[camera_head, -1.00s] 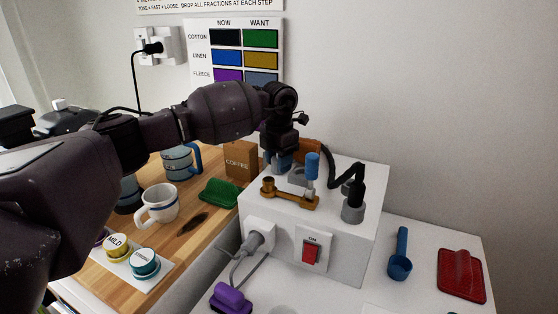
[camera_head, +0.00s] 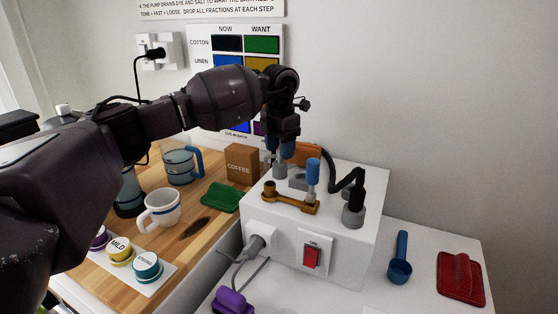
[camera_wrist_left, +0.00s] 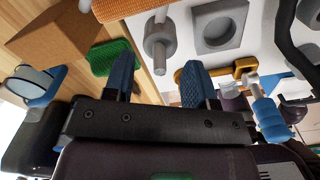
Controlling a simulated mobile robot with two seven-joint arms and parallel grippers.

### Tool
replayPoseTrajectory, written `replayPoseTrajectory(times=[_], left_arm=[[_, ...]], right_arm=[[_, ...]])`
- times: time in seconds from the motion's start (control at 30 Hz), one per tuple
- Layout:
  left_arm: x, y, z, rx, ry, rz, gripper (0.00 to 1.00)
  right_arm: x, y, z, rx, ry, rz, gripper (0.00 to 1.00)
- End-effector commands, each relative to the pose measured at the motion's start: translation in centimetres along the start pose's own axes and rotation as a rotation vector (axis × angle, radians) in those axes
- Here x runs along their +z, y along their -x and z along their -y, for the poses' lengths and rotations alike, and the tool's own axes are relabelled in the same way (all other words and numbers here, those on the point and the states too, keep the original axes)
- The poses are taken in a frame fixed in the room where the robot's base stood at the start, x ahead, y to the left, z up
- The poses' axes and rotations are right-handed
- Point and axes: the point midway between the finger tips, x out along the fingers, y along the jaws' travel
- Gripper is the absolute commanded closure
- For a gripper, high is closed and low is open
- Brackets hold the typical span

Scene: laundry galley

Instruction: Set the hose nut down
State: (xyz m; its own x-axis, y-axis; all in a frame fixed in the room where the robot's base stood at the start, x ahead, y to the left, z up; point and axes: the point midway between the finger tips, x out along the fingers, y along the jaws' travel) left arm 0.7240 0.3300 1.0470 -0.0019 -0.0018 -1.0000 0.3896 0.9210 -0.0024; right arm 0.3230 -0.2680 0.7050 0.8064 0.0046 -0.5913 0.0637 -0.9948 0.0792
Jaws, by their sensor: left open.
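My left gripper (camera_head: 283,151) is open over the back left of the white box (camera_head: 345,253). Its two blue fingers also show in the left wrist view (camera_wrist_left: 158,78), with nothing between them. A grey nut-like piece with a short post (camera_wrist_left: 158,42), which looks like the hose nut, stands just beyond the fingertips, apart from them. It shows in the head view (camera_head: 280,170) on the box top, below the fingers. A grey square block with a round recess (camera_wrist_left: 219,27) sits beside it. My right gripper is not in view.
A brass wrench-like part (camera_head: 290,201) and a blue-handled tool (camera_head: 313,172) are at the box front. A black hose (camera_head: 345,181) curves to a grey fitting (camera_head: 353,215). The coffee box (camera_head: 241,163) and green cloth (camera_head: 221,197) stand left.

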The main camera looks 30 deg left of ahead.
Motion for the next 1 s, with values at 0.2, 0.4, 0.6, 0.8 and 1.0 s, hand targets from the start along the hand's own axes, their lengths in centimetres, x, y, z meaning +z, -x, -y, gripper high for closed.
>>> replayPoseTrajectory(times=[0.2,0.4,0.6,0.8,1.0], left_arm=[[0.0,4.3,0.0,0.002,-0.001,0.002,0.49],[0.0,6.3,0.0,0.0,-0.001,0.0,0.49],[0.0,6.9,0.0,0.0,-0.001,-0.001,0.49],[0.0,6.9,0.0,0.0,-0.001,-0.001,0.49],[0.0,6.9,0.0,0.0,-0.001,-0.001,0.49]], right_arm=[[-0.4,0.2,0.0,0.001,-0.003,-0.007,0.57],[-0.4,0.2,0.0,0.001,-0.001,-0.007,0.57],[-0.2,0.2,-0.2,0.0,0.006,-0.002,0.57],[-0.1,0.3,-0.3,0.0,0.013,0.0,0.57],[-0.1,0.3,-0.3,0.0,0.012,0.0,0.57]])
